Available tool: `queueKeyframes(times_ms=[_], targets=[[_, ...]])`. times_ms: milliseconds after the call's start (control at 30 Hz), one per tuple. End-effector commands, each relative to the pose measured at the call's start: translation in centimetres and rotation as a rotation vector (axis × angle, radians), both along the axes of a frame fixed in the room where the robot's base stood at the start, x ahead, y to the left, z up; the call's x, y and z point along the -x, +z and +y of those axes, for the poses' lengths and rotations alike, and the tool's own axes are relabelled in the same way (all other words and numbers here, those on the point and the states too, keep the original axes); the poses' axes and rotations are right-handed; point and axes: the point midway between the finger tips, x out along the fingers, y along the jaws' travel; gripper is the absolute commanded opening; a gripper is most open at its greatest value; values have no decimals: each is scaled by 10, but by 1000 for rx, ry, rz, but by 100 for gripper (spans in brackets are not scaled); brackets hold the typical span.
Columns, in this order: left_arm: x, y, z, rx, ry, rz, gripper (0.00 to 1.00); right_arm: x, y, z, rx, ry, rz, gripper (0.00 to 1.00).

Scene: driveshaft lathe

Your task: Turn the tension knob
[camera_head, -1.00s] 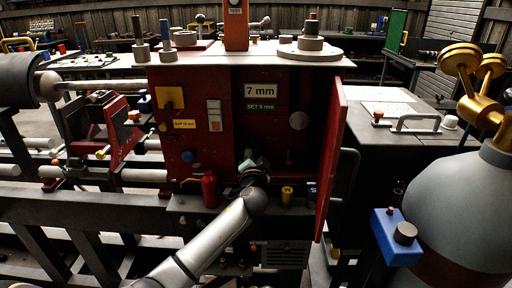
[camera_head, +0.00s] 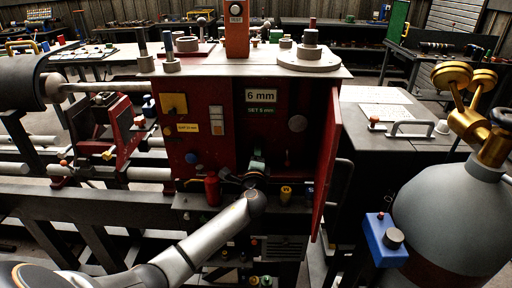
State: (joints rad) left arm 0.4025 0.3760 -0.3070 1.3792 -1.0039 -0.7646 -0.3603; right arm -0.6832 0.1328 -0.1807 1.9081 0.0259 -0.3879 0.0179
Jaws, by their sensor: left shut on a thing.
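The red lathe cabinet (camera_head: 206,95) stands in the middle with its door (camera_head: 329,160) open to the right. Inside, a white display (camera_head: 261,96) reads "6 mm", with a green label (camera_head: 261,111) below it reading "SET 6 mm". My left gripper (camera_head: 254,176) reaches into the open bay from below, shut on a knob there. My arm hides most of the knob and fingers, so which part is the tension knob is hard to see. My right gripper is not in view.
A red bottle (camera_head: 212,189) stands left of my wrist and a yellow item (camera_head: 286,193) right of it, both close. A grey gas cylinder (camera_head: 450,215) with brass fittings and a blue box (camera_head: 385,240) fill the right side.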

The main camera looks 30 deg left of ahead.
Motion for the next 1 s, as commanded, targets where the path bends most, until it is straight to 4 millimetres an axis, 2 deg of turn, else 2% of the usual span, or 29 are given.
queueKeyframes(times_ms=[100, 500, 1000], targets=[[0, 2, 0, -93, 1, 62, 0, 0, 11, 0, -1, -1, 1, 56], [0, 2, -1, -362, -1, 226, 0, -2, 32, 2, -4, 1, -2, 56], [0, 0, -1, -488, 0, 302, 0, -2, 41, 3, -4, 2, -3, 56]])
